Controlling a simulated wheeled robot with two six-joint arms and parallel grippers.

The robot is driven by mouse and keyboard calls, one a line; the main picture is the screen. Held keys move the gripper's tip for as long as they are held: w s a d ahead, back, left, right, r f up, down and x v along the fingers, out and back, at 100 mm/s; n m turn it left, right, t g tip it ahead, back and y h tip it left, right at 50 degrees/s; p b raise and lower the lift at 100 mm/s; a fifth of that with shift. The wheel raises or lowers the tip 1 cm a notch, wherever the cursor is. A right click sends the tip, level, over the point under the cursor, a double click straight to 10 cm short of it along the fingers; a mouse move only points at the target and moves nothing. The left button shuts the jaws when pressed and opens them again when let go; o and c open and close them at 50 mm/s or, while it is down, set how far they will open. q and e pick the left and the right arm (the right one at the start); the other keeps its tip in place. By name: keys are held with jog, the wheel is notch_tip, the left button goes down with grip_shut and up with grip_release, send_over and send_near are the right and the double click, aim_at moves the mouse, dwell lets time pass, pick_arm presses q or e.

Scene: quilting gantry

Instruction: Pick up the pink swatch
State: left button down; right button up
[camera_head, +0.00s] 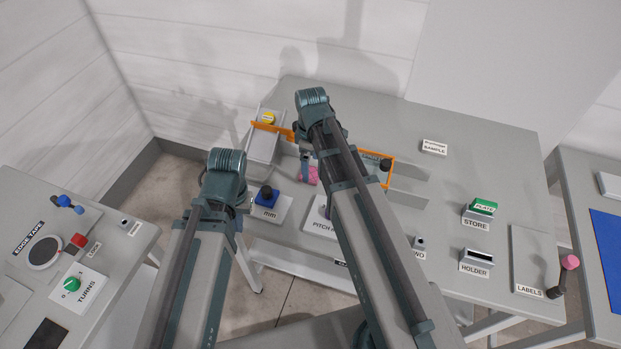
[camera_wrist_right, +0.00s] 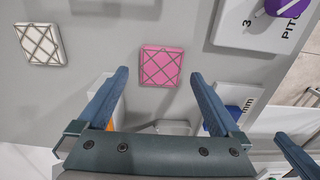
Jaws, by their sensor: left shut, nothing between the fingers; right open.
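The pink swatch (camera_wrist_right: 161,66) is a small square with a stitched grid, lying flat on the grey table in the right wrist view. In the head view the pink swatch (camera_head: 311,176) shows partly, behind my right arm. My right gripper (camera_wrist_right: 159,76) is open, with one fingertip to each side of the swatch in the picture and nothing held. I cannot tell how far above it the tips are. In the head view my right gripper (camera_head: 305,162) is mostly hidden by its arm. My left gripper (camera_head: 240,212) is shut and empty, mostly hidden by its own wrist.
A white gridded swatch (camera_wrist_right: 40,44) lies left of the pink one in the right wrist view. A blue-knobbed block (camera_head: 267,198) and the pitch plate (camera_head: 318,218) stand nearby. An orange frame (camera_head: 375,154) lies behind. The table's back right is mostly clear.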

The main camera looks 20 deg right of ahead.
aim_at(311, 173)
notch_tip(311, 173, down, 3)
jog(key=shift+f+b, duration=0.2)
jog(key=shift+b, duration=0.95)
pick_arm(q)
notch_tip(311, 173, down, 3)
jog(key=shift+f, duration=0.1)
pick_arm(e)
jog(key=shift+r, duration=0.1)
jog(key=c, duration=1.2)
jog(key=shift+r, duration=0.15)
jog(key=shift+c, duration=0.2)
